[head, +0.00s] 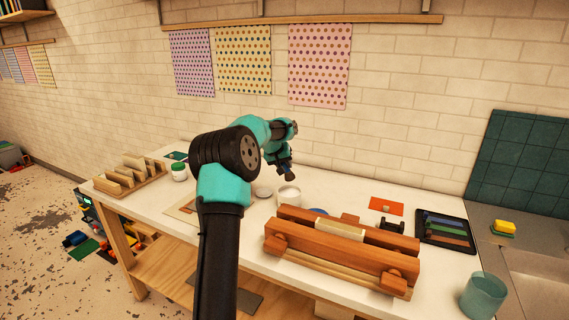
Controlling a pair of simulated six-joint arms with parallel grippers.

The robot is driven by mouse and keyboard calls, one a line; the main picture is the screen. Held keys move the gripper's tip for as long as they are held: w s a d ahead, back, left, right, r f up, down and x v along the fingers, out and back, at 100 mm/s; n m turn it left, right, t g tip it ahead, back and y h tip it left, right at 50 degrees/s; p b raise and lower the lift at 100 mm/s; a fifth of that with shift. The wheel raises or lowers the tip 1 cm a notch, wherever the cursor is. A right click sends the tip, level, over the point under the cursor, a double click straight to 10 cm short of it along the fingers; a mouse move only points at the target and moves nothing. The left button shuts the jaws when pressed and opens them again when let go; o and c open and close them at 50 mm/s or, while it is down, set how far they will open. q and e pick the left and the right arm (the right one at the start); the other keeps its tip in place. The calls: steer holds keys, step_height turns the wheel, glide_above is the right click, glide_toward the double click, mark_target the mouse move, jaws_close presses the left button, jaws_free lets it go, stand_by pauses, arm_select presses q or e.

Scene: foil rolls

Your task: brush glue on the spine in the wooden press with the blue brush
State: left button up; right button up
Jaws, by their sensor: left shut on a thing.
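The wooden press (345,250) lies across the front of the white table. A pale cream block, the spine (340,229), is clamped between its jaws and faces up. A white pot (289,193) stands behind the press's left end. My left gripper (284,163) is just above and behind the pot, well apart from the spine. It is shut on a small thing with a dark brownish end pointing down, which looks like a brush. No blue shows on it at this size. My right gripper is not in view.
A blue round thing (318,211) is partly hidden behind the press. An orange card (386,206), a black holder (387,226) and a dark tray (446,228) are at the right. A teal cup (484,295) is front right. A wooden rack (131,176) stands left.

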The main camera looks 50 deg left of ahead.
mark_target(284, 175)
arm_select(q)
steer(key=shift+f, duration=2.55)
steer(key=shift+f, duration=0.65)
steer(key=shift+r, duration=3.55)
steer(key=shift+d, duration=0.1)
